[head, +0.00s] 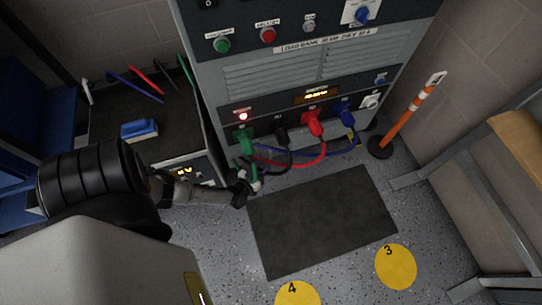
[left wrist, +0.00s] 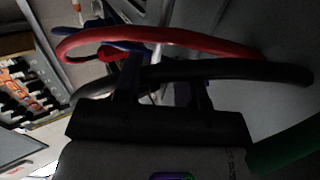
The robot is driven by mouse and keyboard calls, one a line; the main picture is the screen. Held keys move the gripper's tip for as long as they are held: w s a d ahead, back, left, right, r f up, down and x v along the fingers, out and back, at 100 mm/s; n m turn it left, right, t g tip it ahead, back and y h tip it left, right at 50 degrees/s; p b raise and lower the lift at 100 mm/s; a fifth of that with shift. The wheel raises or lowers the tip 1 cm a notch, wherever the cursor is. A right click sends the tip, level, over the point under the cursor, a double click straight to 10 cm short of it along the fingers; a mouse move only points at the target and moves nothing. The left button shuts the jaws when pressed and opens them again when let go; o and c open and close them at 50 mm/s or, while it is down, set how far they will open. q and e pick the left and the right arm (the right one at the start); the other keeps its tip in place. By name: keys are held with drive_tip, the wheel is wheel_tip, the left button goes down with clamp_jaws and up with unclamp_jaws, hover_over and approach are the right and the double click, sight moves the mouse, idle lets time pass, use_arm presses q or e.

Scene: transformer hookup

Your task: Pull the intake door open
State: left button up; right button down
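I cannot make out for certain which panel is the intake door. The grey load bank cabinet has a slatted front panel (head: 290,72) in the head view, and it looks closed and flush. My left gripper (head: 246,188) is low in front of the cabinet, beside the hanging cables and apart from the slatted panel. In the left wrist view the two dark fingers (left wrist: 163,92) stand apart. A black cable (left wrist: 230,72) and a red cable (left wrist: 165,36) cross by them; I cannot tell whether they touch. My right gripper is out of view.
Green (head: 243,141), black, red (head: 313,122) and blue plugs sit in the cabinet's lower front. A dark mat (head: 320,220) lies on the clear floor. An orange post (head: 408,114) stands right. A cart with a blue-and-white block (head: 139,130) stands left.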

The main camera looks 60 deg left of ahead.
sight(271, 162)
use_arm(q)
drive_tip(key=shift+b+x, duration=1.05)
drive_tip(key=shift+x, duration=1.9)
drive_tip(key=shift+c, duration=0.4)
clamp_jaws()
